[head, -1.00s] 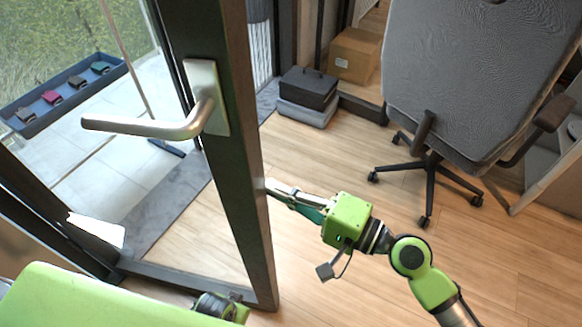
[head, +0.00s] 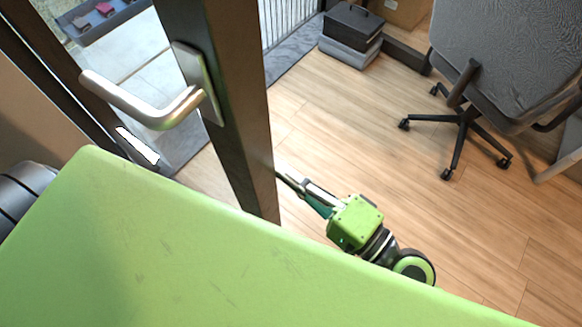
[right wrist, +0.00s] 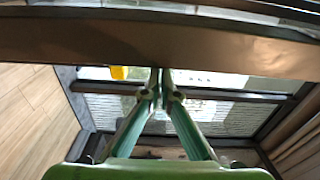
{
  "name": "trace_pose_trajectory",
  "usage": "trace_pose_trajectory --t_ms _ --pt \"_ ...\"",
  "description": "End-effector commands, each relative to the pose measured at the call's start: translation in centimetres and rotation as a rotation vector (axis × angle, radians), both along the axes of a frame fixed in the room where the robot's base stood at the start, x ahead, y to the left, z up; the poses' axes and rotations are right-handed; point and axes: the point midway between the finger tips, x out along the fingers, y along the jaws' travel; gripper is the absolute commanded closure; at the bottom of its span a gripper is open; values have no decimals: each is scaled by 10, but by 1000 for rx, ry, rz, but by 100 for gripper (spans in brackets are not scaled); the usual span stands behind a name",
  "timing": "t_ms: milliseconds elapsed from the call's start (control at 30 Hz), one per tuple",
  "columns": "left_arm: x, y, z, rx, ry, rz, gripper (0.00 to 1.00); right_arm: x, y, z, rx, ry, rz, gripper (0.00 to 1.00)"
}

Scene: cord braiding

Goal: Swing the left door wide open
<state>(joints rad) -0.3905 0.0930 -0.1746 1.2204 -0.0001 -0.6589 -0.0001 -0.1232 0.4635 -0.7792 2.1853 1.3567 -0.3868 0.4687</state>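The door (head: 235,110) has a dark brown frame and a silver lever handle (head: 150,112) on the face towards me. Its upright edge stands out over the wooden floor, so it is at least partly open. My right gripper (head: 280,174) is low beside this upright, its fingertips at or very near the right edge; contact is not certain. In the right wrist view the two fingers meet at the tips (right wrist: 161,76) with nothing between them, against a brown frame bar (right wrist: 200,45). My left gripper is not in view.
A grey office chair (head: 505,55) stands at the right. Black and grey boxes (head: 350,35) lie at the back, near a cardboard box (head: 400,10). A blue tray (head: 95,22) is outside at upper left. Wooden floor between door and chair is clear.

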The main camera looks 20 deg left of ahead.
Motion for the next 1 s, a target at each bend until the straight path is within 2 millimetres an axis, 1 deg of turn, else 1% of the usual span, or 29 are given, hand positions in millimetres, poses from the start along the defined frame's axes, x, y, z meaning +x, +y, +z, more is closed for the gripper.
trace_pose_trajectory --t_ms 33,400,533,667,1000 --pt "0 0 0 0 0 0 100 -22 8 -3 -4 25 55 100" --pt "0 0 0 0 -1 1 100 -22 7 -3 -3 27 55 100" --pt "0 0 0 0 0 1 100 -23 2 -4 -4 26 54 100" --pt "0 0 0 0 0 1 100 -24 -14 -5 -6 26 47 100" --pt "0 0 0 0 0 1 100 -26 -68 -5 -5 20 17 100"
